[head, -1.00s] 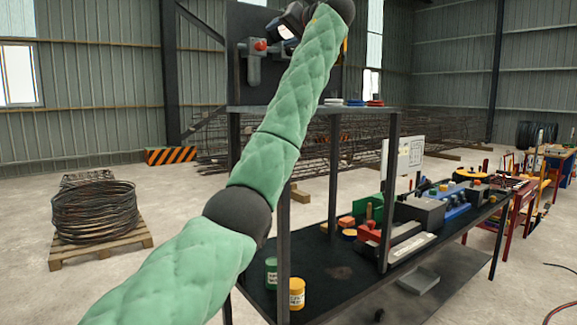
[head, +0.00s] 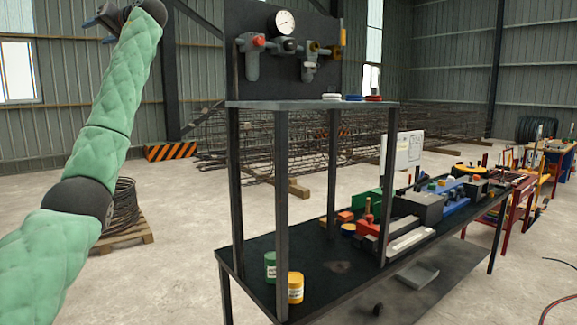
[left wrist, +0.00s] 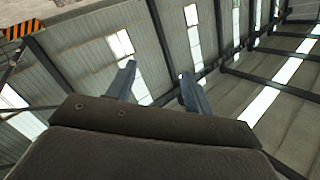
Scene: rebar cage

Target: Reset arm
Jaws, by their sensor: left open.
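My left arm, in a green padded sleeve, rises along the left side of the head view. My left gripper (head: 98,30) is at the top left, apart from the workbench and its upper panel. In the left wrist view its two blue-grey fingers (left wrist: 158,85) stand apart with nothing between them. My right gripper is not in view.
A dark workbench (head: 250,255) with a raised shelf (head: 300,105) and a gauge panel (head: 285,45) stands right of the arm. A yellow jar (head: 296,288) and a green jar (head: 271,268) sit on it. A wire coil on a pallet (head: 135,236) is partly hidden behind my arm.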

